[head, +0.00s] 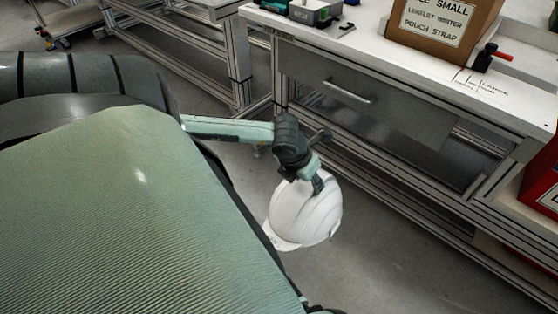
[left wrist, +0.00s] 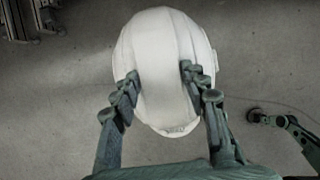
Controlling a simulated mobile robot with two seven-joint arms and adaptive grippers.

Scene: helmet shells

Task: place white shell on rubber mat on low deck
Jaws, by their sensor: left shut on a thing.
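The white shell (head: 308,214) is a helmet shell held at my left gripper (head: 316,182), in front of the workbench. In the left wrist view the white shell (left wrist: 160,55) fills the upper middle, and the fingers of my left gripper (left wrist: 157,85) lie on both sides of its raised middle band. The gripper is shut on the shell. The bare floor shows around the shell in both views. I cannot make out the rubber mat or a low deck with certainty.
A workbench (head: 455,90) with a drawer (head: 375,100) stands behind the shell. A red bin (head: 543,185) is at the right edge. Clear grey floor (head: 400,270) lies right of the shell.

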